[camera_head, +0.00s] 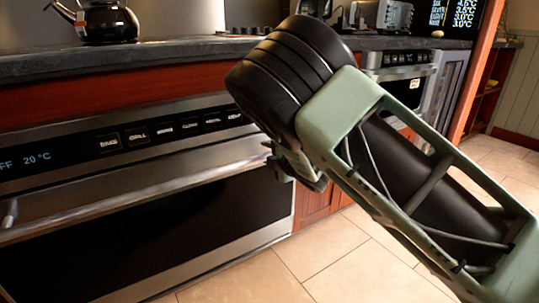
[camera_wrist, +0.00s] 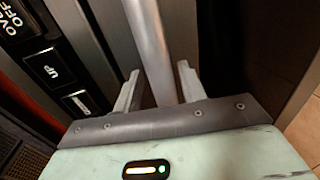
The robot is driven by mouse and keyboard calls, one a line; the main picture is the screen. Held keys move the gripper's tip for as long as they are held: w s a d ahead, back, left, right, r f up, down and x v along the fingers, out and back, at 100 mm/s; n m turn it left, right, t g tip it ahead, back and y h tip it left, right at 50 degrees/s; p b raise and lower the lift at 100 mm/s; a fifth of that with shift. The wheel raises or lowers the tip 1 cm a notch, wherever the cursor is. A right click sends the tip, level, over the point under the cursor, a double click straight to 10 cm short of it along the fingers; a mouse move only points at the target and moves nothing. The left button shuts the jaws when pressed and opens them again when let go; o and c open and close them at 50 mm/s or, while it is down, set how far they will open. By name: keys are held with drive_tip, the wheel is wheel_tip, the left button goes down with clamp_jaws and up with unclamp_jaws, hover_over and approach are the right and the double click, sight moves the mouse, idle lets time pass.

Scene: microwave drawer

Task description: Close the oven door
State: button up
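The oven (camera_head: 150,130) stands at the left in the head view, with a lit control panel above its door. The oven door (camera_head: 170,235) has a dark glass pane in a steel frame and looks upright. I cannot tell whether it is fully shut. Its bar handle (camera_head: 120,190) runs across the top of the door. My gripper (camera_head: 277,162) is at the right end of the handle, mostly hidden behind my wrist. In the wrist view my gripper (camera_wrist: 158,80) is open, with one finger on each side of the handle (camera_wrist: 150,40). A dark gap shows beside the bar.
A black kettle (camera_head: 107,22) stands on the dark countertop (camera_head: 190,50) above the oven. A second oven (camera_head: 405,75) and a toaster (camera_head: 394,16) are further right. The tiled floor (camera_head: 330,255) in front is clear.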

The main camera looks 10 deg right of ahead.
drive_tip(key=shift+s, duration=0.1)
drive_tip(key=p+v, duration=0.4)
drive_tip(key=v, duration=1.3)
drive_tip(key=shift+s+d, duration=0.1)
